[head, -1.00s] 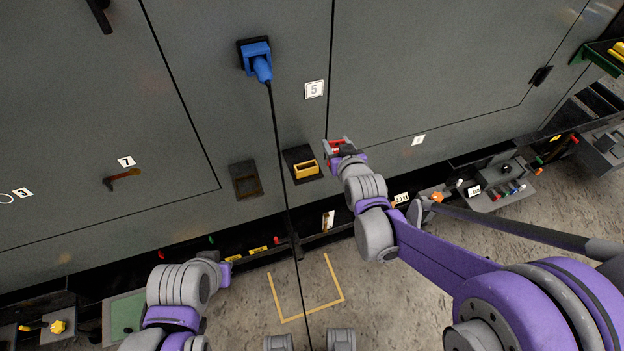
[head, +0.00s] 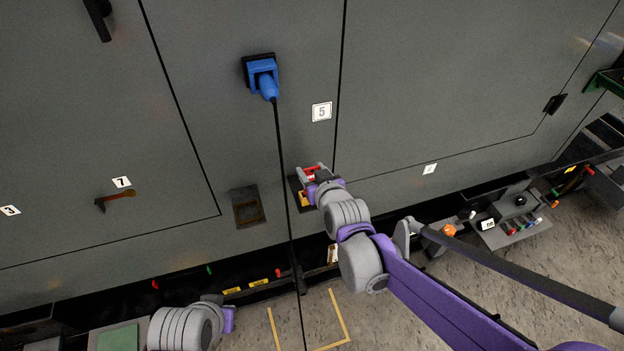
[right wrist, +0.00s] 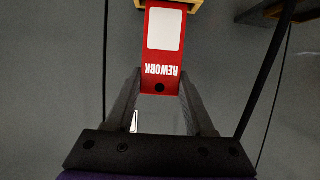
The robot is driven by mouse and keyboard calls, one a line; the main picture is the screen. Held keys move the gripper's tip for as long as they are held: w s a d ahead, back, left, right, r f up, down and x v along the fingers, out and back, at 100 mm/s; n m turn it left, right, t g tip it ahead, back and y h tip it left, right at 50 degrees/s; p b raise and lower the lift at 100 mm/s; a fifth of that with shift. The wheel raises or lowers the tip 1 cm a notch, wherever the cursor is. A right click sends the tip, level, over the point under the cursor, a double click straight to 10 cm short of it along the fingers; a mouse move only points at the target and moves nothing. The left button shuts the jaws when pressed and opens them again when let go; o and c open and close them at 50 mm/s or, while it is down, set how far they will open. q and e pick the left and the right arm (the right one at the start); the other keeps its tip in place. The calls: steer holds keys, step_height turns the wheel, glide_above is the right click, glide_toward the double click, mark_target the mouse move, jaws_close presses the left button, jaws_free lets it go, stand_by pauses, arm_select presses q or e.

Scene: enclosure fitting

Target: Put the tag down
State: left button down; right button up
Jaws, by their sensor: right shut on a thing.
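The tag is a red card with a white panel and the word REWORK (right wrist: 162,50), seen upside down in the right wrist view. My right gripper (right wrist: 160,84) is shut on its near end, with a finger on either side. The tag's far end overlaps the yellow holder (right wrist: 190,5) at the top edge; I cannot tell if they touch. In the head view my right gripper (head: 314,173) and the red tag (head: 311,177) are at the yellow holder (head: 304,199) on the grey enclosure, partly covering it.
An empty dark frame (head: 248,207) is left of the yellow holder. A blue plug (head: 264,80) sits above, its black cable (head: 284,170) hanging close to the left of my right gripper. A 5 label (head: 321,111) is above right. A yellow floor outline (head: 341,316) lies below.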

steer(key=shift+f, duration=1.25)
steer(key=shift+f+b, duration=0.2)
steer(key=shift+b, duration=0.15)
steer(key=o, duration=1.3)
steer(key=shift+r, duration=0.1)
